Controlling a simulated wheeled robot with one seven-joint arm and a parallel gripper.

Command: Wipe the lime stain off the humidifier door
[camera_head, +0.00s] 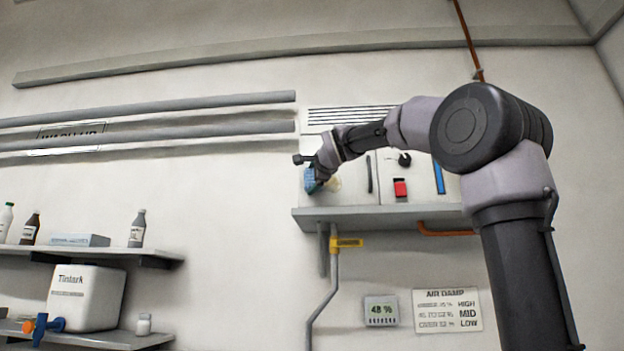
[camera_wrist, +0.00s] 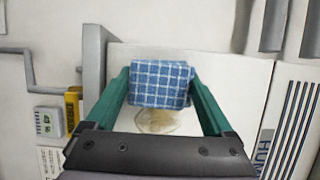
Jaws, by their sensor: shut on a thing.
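The humidifier is a white cabinet above a grey ledge on the wall, and its door (camera_wrist: 240,78) fills the middle of the wrist view. A tan lime stain (camera_wrist: 158,121) shows on the door, and part of it also shows in the head view (camera_head: 334,184). My gripper (camera_wrist: 160,84) is shut on a blue checked cloth (camera_wrist: 161,72), with a green finger on each side. In the wrist view the cloth lies just above the stain. In the head view the cloth (camera_head: 310,180) is left of the stain, at the door. I cannot tell whether it touches the door.
The grey ledge (camera_head: 390,216) runs under the humidifier. A dark handle (camera_head: 369,174), a red switch (camera_head: 400,188) and a blue strip (camera_head: 438,177) are right of the stain. Grey pipes (camera_head: 200,103) run along the left wall. Shelves (camera_head: 150,257) with bottles are lower left.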

